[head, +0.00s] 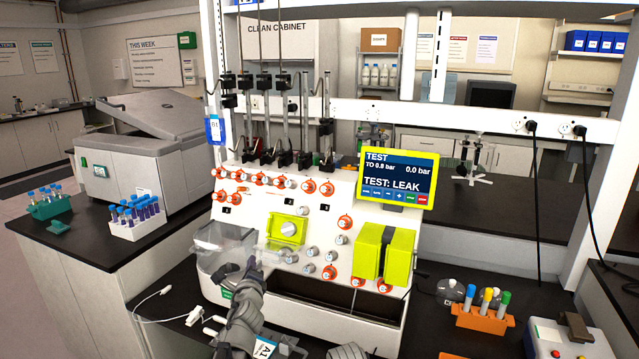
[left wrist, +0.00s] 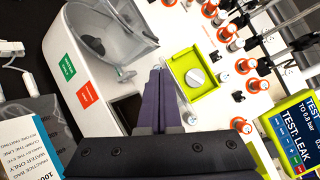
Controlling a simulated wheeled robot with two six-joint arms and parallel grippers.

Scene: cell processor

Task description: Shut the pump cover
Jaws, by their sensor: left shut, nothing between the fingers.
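The pump is a yellow-green frame (head: 287,229) with a round pale knob in it, on the sloped front of the white cell processor. It also shows in the left wrist view (left wrist: 193,74). A faint clear panel, apparently the cover, juts out below the frame in the head view; it looks swung open, but its edges are hard to make out. My left gripper (head: 252,264) is shut and empty, just below and left of the pump. In the left wrist view its dark fingers (left wrist: 158,72) point up beside the frame's left edge. I cannot tell whether they touch the panel.
A clear-walled bowl housing (head: 222,240) stands left of my gripper. Orange-ringed knobs surround the pump, and a larger yellow-green block (head: 371,253) is to the right. The screen (head: 398,180) reads "TEST: LEAK". An open trough (head: 335,308) runs along the front.

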